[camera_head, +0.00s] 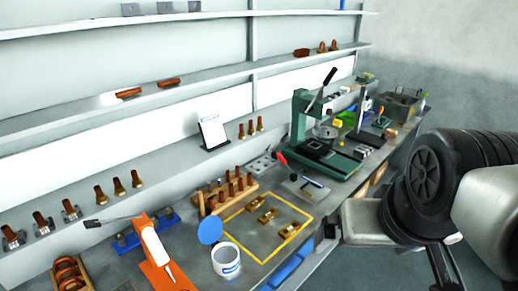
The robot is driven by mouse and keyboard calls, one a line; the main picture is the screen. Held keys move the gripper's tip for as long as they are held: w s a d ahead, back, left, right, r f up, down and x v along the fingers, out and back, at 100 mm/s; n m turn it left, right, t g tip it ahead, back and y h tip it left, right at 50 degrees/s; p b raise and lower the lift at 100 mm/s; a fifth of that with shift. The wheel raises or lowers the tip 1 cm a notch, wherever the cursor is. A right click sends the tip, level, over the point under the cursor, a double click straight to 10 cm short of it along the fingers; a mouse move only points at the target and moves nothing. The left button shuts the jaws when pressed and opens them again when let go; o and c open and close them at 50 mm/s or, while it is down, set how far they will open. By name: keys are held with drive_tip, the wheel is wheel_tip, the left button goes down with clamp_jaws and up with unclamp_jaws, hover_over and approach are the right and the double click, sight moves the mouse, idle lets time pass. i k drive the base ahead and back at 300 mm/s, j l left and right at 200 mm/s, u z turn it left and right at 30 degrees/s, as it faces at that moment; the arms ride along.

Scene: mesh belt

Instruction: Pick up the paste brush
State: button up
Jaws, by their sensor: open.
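I cannot pick out the paste brush with certainty. A white tub (226,261) with a blue label stands open at the front of the bench, with a round blue lid (210,230) upright behind it. Left of the tub is an orange device (158,262) with a pale slim part on it; a thin rod with a dark end reaches left from its top. A red-handled piece (282,159) shows farther back. My gripper (446,272) is at the lower right, beyond the bench edge, with dark open fingers partly cut off by the frame. It appears empty and apart from everything on the bench.
A yellow outlined area (248,257) holds several small brass pieces. Behind it is a wooden rack (225,193) of brown-handled pieces. A green press (300,115) stands farther back. Shelves (185,91) run along the wall. Open floor lies right of the bench.

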sight(200, 196)
drive_tip(key=u, duration=1.05)
drive_tip(key=i+l, duration=0.15)
drive_tip(key=l, duration=0.15)
drive_tip(key=i+l, duration=0.15)
drive_tip(key=l, duration=0.15)
drive_tip(key=i+l, duration=0.2)
drive_tip(key=l, duration=0.15)
drive_tip(key=u, duration=0.05)
